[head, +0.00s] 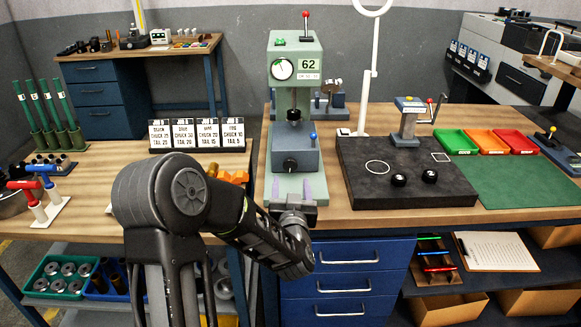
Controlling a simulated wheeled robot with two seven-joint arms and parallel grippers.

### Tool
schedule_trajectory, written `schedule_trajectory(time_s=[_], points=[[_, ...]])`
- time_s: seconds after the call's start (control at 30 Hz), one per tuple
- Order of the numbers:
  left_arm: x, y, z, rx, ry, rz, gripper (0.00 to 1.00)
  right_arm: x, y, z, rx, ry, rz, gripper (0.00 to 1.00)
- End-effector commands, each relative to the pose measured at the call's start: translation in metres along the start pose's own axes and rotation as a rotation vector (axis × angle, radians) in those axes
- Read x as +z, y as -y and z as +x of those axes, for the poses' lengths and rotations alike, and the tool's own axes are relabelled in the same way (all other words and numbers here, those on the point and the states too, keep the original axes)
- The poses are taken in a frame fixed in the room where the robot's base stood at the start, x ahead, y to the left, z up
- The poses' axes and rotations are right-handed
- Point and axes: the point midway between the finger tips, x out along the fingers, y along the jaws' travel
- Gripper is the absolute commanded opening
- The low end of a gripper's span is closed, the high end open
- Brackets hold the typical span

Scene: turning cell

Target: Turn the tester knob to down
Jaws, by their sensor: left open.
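The tester (296,58) is a tall pale green machine with a round dial, a "62" display and a red-tipped lever on top. A blue-grey block (305,143) sits on its lower part, with a small blue-tipped lever at its right. The dark round knob (290,165) is on the front face of this block; its pointer is too small to read. My left gripper (292,191) is in front of and slightly below the knob, over the tester's base. Its pale purple fingers are apart, with nothing seen between them. My right gripper is out of view.
Right of the tester, a dark plate (400,190) carries black knobs and a small stand (409,120). A white lamp post (369,70) rises behind. Green, orange and red trays (487,141) stand at the right. Job cards (197,134) and red-handled tools (40,185) are left.

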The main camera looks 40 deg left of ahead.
Motion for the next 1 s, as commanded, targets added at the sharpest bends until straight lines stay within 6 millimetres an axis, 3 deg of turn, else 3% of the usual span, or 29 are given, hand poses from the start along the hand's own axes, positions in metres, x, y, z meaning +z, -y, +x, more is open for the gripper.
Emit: schedule_trajectory(time_s=[0.27,0.7,1.0], points=[[-0.001,0.0,0.014,-0.001,0.0,-0.001,0.59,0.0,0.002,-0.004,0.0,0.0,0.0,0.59],[-0.001,0.0,0.074,0.0,0.0,-0.001,0.59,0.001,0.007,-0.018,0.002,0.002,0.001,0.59],[0.001,0.0,0.078,0.001,0.001,0.0,0.59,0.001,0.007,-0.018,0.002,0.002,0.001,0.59]])
